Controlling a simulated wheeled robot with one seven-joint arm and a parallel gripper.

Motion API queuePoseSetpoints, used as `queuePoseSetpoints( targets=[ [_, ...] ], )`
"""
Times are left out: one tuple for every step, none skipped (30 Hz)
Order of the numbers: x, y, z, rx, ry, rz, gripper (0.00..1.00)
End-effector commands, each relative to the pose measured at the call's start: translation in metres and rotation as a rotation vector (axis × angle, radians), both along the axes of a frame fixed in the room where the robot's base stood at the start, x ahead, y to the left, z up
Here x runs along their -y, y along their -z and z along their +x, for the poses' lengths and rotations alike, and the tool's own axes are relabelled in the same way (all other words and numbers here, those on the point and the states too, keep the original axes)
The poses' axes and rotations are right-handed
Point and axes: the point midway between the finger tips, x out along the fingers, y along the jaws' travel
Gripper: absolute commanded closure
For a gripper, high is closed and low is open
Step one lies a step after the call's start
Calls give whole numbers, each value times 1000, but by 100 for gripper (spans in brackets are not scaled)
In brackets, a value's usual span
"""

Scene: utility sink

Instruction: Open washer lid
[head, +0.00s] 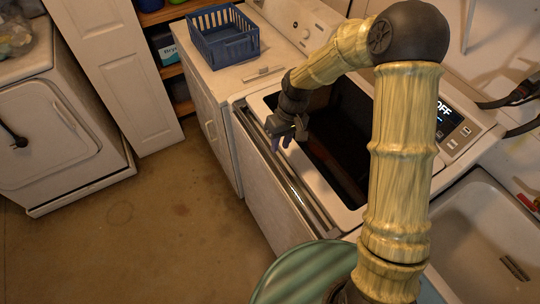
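The white top-load washer (262,190) stands in the middle of the head view, with a lit panel reading OFF (445,110) at its back right. Its lid (335,140) is a dark glass panel in a pale frame, and it looks flat and shut. My arm crosses in front and hides part of the lid and the panel. My gripper (286,138) is over the front left part of the lid, near its front edge, pointing down. The fingers are small and dark here; I see nothing held. I cannot tell whether they touch the lid.
A blue basket (224,36) sits on the white machine left of the washer. A utility sink (480,235) is at the right. A round green striped object (300,275) is at the bottom, close to the washer. Brown floor (150,220) lies open on the left.

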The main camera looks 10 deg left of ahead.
Motion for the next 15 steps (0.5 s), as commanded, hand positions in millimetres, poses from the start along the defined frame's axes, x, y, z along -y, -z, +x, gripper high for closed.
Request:
queuePoseSetpoints(
  targets=[
    [-1,8,-2,-5,-2,-1,74],
    [-2,14,-3,-5,-2,-1,74],
    [-3,20,-4,-5,-1,-1,74],
    [-4,25,-4,-4,0,-1,74],
    [-4,31,-5,-5,1,-2,74],
    [-5,37,-5,-5,1,-1,74],
    [-6,42,-6,-5,1,-1,74],
    [-6,47,-7,-5,1,-1,74],
    [-7,53,-7,-4,1,0,74],
    [-8,57,-7,-3,2,0,74],
    [-8,60,-8,-3,3,-1,74],
    [-9,65,-8,-3,3,-1,74],
    [-9,67,-8,-2,4,0,74],
    [-9,69,-8,-1,4,-1,74],
    [-9,71,-8,-1,4,-1,74]
  ],
)
